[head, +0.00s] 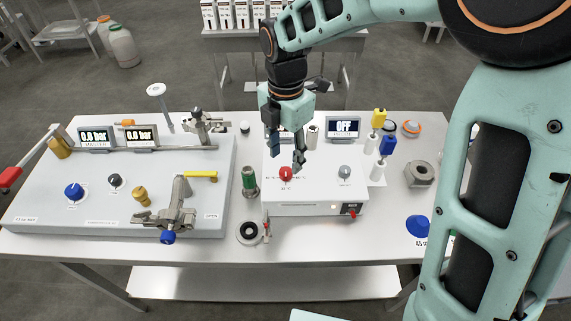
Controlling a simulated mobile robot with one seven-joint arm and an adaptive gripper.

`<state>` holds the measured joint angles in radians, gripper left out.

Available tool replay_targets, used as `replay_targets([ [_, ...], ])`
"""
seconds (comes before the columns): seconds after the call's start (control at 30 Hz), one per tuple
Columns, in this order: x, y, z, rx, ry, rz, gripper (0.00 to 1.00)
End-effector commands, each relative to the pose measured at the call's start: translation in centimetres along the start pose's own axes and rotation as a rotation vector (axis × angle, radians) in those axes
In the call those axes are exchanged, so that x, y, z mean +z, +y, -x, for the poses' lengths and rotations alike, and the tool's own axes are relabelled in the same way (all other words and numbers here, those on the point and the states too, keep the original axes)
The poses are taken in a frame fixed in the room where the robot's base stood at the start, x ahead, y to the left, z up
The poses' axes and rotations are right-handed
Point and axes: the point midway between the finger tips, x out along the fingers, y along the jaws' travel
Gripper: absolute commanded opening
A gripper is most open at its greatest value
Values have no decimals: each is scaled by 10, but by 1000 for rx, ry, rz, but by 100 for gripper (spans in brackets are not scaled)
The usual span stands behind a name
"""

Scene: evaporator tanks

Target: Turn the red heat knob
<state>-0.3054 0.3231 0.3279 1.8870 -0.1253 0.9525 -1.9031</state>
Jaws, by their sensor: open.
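The red heat knob (286,174) sits on the top face of a white control box (318,190), left of a grey knob (345,172). My gripper (299,160) points down just above and slightly right of the red knob. It is open and holds nothing. I cannot tell whether a fingertip touches the knob. A display reading OFF (343,127) stands behind the box, and my gripper partly hides another display to its left.
A grey panel (120,195) with gauges, a blue knob and valves fills the table's left. Blue and yellow items (388,145) stand at right. My arm covers the right side.

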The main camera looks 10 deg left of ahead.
Motion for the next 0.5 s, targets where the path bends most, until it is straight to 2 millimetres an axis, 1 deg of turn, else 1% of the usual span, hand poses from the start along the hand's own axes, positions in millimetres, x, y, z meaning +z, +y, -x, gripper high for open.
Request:
replay_targets([
  [0.03, 0, 0, -10, -3, 1, 0, 42],
  [0.1, -1, -1, -21, -3, 2, 1, 42],
  [0.2, 0, 0, -34, -1, 1, 0, 42],
  [0.33, 0, 0, -43, 0, -1, -2, 42],
  [0.5, 0, 0, -46, 0, -1, -2, 42],
])
